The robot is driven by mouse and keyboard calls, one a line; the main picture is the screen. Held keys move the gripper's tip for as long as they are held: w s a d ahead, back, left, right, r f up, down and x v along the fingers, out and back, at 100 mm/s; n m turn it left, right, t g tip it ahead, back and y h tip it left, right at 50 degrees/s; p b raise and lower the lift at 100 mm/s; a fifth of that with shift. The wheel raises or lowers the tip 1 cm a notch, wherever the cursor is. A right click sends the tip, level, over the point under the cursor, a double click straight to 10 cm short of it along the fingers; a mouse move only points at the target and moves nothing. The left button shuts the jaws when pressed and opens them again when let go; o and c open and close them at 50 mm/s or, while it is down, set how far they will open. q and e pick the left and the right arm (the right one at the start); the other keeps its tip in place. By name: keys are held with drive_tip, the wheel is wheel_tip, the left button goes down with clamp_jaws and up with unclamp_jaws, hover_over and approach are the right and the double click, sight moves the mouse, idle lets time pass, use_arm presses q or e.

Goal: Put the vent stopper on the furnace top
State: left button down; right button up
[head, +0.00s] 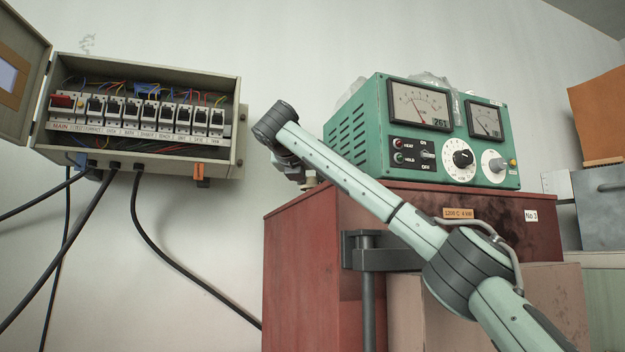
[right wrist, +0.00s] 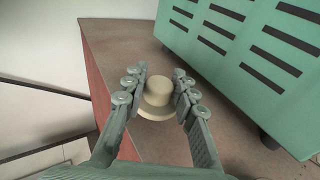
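The vent stopper (right wrist: 158,98) is a cream, hat-shaped piece with a rounded crown and a wider brim, upright in the right wrist view. My right gripper (right wrist: 160,76) has its fingers close against both sides of it and appears shut on it. The furnace top (right wrist: 112,38) is a brown surface under and around the stopper; I cannot tell whether the brim touches it. In the head view, the red furnace (head: 312,270) stands at center, and my right gripper (head: 308,182) is over its left part, mostly hidden behind my arm. My left gripper is in neither view.
A green control box (head: 372,130) with dials stands on the furnace top, to the right of the stopper. An open fuse box (head: 150,62) with hanging black cables (head: 150,235) is on the wall at left. Grey and orange boxes (head: 600,118) are at right.

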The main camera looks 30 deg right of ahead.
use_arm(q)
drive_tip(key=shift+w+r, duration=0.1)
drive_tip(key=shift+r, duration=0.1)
use_arm(e)
drive_tip(key=shift+o, duration=1.4)
drive_tip(key=shift+r, duration=0.1)
drive_tip(key=shift+r, duration=0.2)
drive_tip(key=shift+s+a+f, duration=0.1)
drive_tip(key=shift+s+a, duration=0.25)
drive_tip(key=shift+a, duration=0.15)
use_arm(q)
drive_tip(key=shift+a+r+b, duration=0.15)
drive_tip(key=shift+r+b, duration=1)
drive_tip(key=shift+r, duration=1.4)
use_arm(e)
drive_tip(key=v, duration=1.1)
